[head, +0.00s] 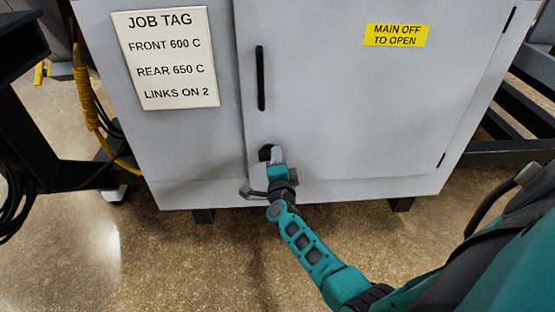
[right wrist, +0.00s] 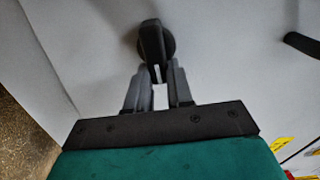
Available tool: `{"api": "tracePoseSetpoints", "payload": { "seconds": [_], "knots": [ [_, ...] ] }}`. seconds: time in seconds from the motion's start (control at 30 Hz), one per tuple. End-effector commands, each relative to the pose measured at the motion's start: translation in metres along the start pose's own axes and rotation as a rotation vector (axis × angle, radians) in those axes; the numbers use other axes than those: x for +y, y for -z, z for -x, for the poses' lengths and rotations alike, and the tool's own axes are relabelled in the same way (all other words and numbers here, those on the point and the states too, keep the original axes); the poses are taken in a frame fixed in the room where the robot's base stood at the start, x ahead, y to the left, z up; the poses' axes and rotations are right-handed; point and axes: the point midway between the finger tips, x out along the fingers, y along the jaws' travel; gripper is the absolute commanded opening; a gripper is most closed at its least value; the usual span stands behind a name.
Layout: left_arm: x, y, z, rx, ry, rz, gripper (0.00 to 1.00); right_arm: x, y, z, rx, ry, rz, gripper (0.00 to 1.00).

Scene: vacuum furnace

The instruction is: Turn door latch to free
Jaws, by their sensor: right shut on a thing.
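The grey cabinet door (head: 345,95) is closed flat against the cabinet front. The black door latch (head: 265,153) is low on the door near its left edge, below the vertical black handle (head: 260,78). My right gripper (head: 277,155) is at the latch and partly hides it in the head view. In the right wrist view, the latch (right wrist: 152,42) is a black knob on a round base. The two grey fingers of my right gripper (right wrist: 159,75) are shut on it, one on each side. My left gripper is not in view.
A white job tag (head: 165,58) is on the panel left of the door. A yellow sign (head: 397,35) is at the door's upper right. Black frames with cables stand at the left. The speckled floor before the cabinet looks clear.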

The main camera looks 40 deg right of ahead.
Motion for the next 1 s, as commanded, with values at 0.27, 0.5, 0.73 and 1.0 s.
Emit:
{"api": "tracePoseSetpoints", "payload": {
  "seconds": [0.27,0.5,0.73,1.0],
  "knots": [
    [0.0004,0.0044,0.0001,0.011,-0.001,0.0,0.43,-0.0035,0.0018,-0.0031,0.004,0.008,-0.04,0.0],
    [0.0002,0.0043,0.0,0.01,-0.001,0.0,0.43,-0.0039,0.0019,-0.0033,0.004,0.008,-0.043,0.0],
    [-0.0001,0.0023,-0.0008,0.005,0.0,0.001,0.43,-0.0038,0.002,-0.0034,0.005,0.008,-0.042,0.35],
    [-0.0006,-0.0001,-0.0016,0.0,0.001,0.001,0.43,-0.0013,0.0009,-0.0015,0.002,0.004,-0.038,0.47]
  ]
}}
